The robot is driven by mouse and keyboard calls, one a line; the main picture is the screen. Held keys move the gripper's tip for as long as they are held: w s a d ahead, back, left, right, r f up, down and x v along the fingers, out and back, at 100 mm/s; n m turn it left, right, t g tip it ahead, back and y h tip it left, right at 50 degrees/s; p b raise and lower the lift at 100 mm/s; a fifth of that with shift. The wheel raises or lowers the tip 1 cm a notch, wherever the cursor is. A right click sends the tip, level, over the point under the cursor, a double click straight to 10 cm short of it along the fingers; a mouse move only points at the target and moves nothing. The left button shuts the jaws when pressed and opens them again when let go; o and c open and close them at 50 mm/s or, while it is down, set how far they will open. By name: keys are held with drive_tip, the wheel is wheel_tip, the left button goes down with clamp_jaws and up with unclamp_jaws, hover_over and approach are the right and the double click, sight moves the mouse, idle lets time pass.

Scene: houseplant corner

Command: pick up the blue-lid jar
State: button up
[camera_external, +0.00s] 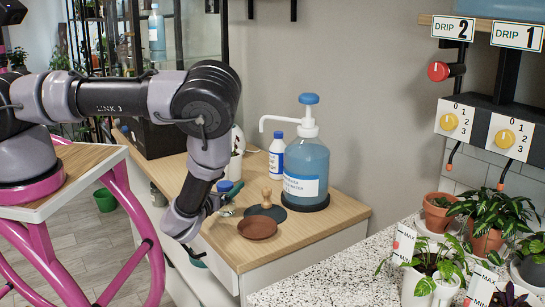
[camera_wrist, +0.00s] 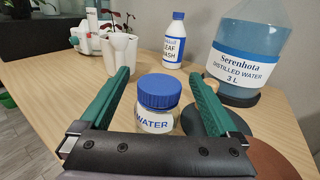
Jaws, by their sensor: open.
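The blue-lid jar (camera_wrist: 157,122) is a short clear jar with a ribbed blue lid and a white label reading WATER. It stands upright on the wooden cabinet top, centred in the wrist view. In the external view its blue lid (camera_external: 224,186) shows just beside my gripper, with its body mostly hidden. My gripper (camera_wrist: 159,76) is open, its green fingers on either side of the jar with gaps visible. The jar's base is hidden behind the palm in the wrist view. My gripper (camera_external: 231,199) is low over the cabinet top in the external view.
A large blue water bottle (camera_external: 306,168) with a pump stands behind on the right. A leaf-wash bottle (camera_wrist: 173,45) and a white pot (camera_wrist: 121,50) stand behind the jar. A brown saucer (camera_external: 257,228) and a wooden-handled tool (camera_external: 266,201) are to the right.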

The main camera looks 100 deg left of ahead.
clamp_jaws()
idle(0.4)
